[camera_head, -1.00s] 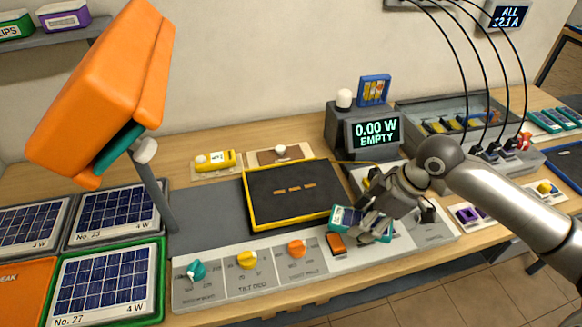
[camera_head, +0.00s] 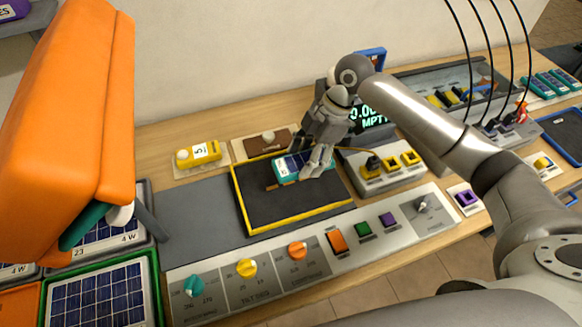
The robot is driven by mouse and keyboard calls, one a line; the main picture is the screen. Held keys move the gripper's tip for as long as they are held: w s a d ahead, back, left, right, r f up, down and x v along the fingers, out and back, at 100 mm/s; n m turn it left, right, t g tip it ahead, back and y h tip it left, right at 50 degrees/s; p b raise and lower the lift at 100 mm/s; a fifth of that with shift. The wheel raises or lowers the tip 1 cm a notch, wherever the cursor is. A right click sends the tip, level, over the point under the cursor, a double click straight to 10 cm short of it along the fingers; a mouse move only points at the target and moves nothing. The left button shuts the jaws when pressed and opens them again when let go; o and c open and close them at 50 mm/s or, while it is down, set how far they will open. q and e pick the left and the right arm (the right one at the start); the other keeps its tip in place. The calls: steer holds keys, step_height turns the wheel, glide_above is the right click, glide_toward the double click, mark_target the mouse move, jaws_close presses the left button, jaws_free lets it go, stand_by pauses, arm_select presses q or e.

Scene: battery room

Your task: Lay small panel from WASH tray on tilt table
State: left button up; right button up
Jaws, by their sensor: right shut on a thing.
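The tilt table is a black plate with a yellow rim (camera_head: 298,220) in the middle of the bench. My right gripper (camera_head: 315,165) is shut on a small teal-framed panel (camera_head: 287,166) with dark cells. It holds the panel over the back part of the tilt table, near its far edge. I cannot tell whether the panel touches the plate. The fingers hide the panel's right end. My left gripper is not in view. I cannot make out a tray marked WASH.
A large orange hood (camera_head: 75,120) stands at the left, above large panels (camera_head: 100,300). A knob console (camera_head: 315,255) runs along the front. More teal panels (camera_head: 550,84) lie at far right.

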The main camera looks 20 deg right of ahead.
mark_target(298, 157)
steer(key=a+f, duration=0.1)
steer(key=w+a+f, duration=0.1)
steer(key=f, duration=0.1)
steer(key=shift+f+p, duration=0.1)
steer(key=shift+p, duration=0.25)
steer(key=shift+w+a+f, duration=0.15)
steer(key=shift+a+f, duration=0.05)
steer(key=shift+f, duration=0.05)
steer(key=x, duration=0.1)
steer(key=p+x, duration=0.2)
steer(key=shift+w+d+f, duration=0.1)
steer(key=shift+w+d, duration=0.1)
steer(key=shift+d, duration=0.05)
steer(key=shift+f, duration=0.3)
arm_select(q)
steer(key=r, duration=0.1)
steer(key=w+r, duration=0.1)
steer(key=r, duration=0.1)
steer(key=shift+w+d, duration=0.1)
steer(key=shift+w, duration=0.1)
arm_select(e)
steer(key=shift+f, duration=0.1)
steer(key=o, duration=1.1)
